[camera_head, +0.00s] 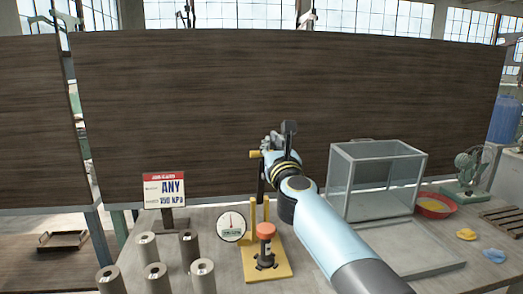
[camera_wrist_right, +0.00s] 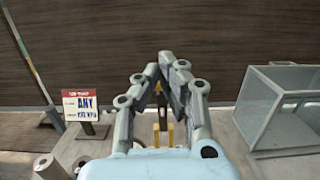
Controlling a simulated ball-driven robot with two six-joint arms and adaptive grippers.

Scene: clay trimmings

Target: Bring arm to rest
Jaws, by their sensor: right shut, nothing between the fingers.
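My right arm (camera_head: 325,230) reaches in from the lower right over the table, light blue with dark joints. My right gripper (camera_head: 278,140) is raised above the table, in front of the dark wood panel. In the right wrist view the fingers of this gripper (camera_wrist_right: 161,68) meet at their tips, with nothing held between them. My left gripper is not in view.
A yellow stand (camera_head: 268,268) with a red-topped part and a round gauge (camera_head: 231,226) is below the gripper. Several grey cylinders (camera_head: 147,246) and a sign (camera_head: 164,190) stand left.

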